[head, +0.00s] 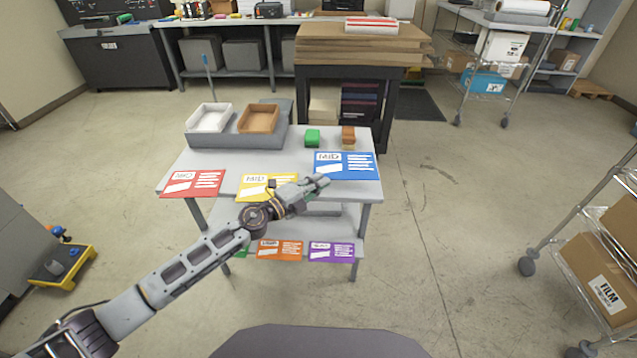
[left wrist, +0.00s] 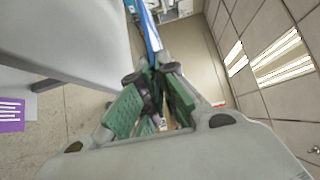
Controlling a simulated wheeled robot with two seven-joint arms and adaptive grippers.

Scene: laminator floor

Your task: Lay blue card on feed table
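The blue card (head: 346,166) is at the front right of the grey table (head: 290,163) in the head view. In the left wrist view the blue card (left wrist: 151,32) shows nearly edge-on, as a thin strip running into the fingertips. My left gripper (head: 322,182) is at the card's near left edge, and its fingers (left wrist: 154,72) close on that edge. The card looks slightly above the table top, though the gap is hard to judge. No surface is labelled as the feed table. My right gripper is not in view.
A red card (head: 193,183) and a yellow card (head: 262,186) lie along the table's front edge. Orange (head: 279,250) and purple (head: 332,252) cards are on the lower shelf. A grey stand (head: 283,131) holds white (head: 211,118) and brown (head: 259,119) trays. Green (head: 312,138) and brown (head: 348,135) blocks stand behind the blue card.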

